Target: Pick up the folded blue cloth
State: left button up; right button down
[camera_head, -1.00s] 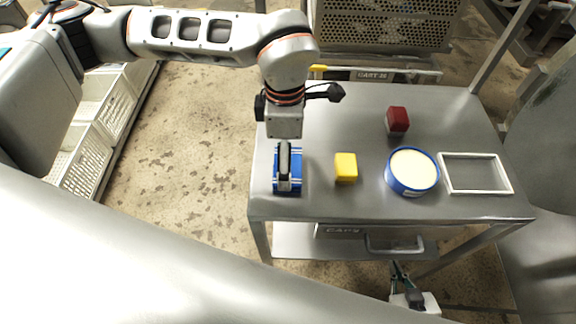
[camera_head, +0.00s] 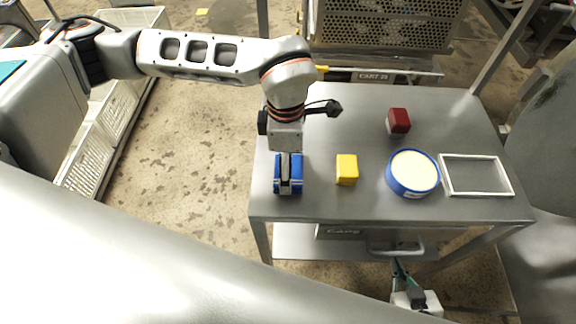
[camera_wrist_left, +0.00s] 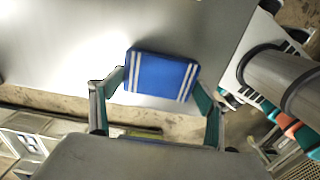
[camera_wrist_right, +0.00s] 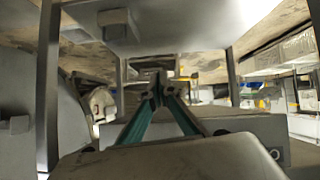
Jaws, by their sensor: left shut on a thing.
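The folded blue cloth (camera_head: 280,183), with white stripes, is at the left side of the grey metal cart top. It also shows in the left wrist view (camera_wrist_left: 160,72) between the fingers. My left gripper (camera_head: 289,186) points down over it and is shut on it, a finger on each side; its fingers also show in the left wrist view (camera_wrist_left: 158,90). I cannot tell whether the cloth is clear of the surface. My right gripper (camera_head: 401,270) is low in front of the cart, away from the cloth. Its fingertips meet in the right wrist view (camera_wrist_right: 160,82), with nothing between them.
On the cart top (camera_head: 330,212) stand a yellow block (camera_head: 347,170), a dark red block (camera_head: 398,121), a blue round tub (camera_head: 413,174) with a cream top and a white rectangular frame (camera_head: 476,175). A perforated metal box (camera_head: 385,25) is behind.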

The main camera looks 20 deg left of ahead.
pick_arm(q)
notch_tip(320, 180, up, 20)
dwell(0.6)
jog(key=shift+o, duration=0.7)
jog(key=shift+c, duration=0.6)
